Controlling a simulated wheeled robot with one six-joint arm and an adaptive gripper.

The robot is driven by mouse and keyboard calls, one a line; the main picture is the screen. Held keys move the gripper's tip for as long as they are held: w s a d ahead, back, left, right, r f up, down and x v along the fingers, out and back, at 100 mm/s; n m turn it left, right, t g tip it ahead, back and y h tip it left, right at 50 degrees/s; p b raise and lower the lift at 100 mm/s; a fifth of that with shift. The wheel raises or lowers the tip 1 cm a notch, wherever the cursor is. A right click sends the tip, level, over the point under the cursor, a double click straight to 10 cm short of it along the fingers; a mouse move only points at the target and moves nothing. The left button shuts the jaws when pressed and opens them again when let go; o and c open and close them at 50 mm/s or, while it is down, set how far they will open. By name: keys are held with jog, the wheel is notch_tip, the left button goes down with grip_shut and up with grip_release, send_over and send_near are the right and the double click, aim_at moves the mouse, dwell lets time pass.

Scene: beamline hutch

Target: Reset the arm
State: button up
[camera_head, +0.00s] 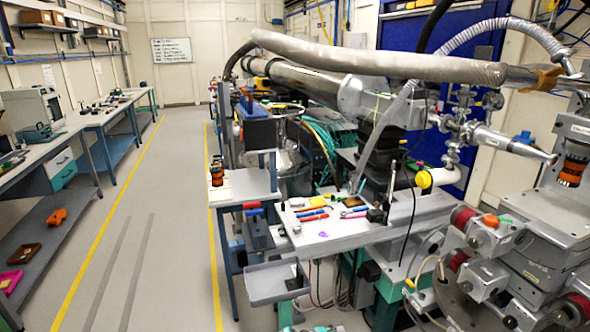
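Neither my arm nor my gripper can be made out in the head view, so its opening and anything in it are hidden from me. The task names no other object.
Beamline equipment with a long metal pipe (385,66) fills the right side. A small table (335,239) holding tools and a grey tray (272,284) jut out at centre. Workbenches (82,118) line the left wall. The aisle floor (165,215) between yellow lines is clear. A whiteboard (171,50) hangs at the back.

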jog(key=s+d+f+m+t+y, duration=0.1)
jog(key=s+d+f+m+y, duration=0.25)
jog(key=s+f, duration=1.1)
jog(key=s+d+r+m+t+y, duration=0.15)
jog(key=s+m+y, duration=0.25)
jog(key=s, duration=1.4)
jog(key=s+r+m+t+y, duration=0.3)
jog(key=s+r+m, duration=0.5)
jog(key=s+r, duration=1.25)
jog(key=s+r+m+t+h, duration=0.1)
jog(key=s+r+m+t, duration=0.2)
jog(key=r, duration=0.9)
jog(key=shift+s+d+r+m+h, duration=0.25)
jog(key=shift+s+r+m+h, duration=0.1)
jog(key=shift+s+m, duration=0.4)
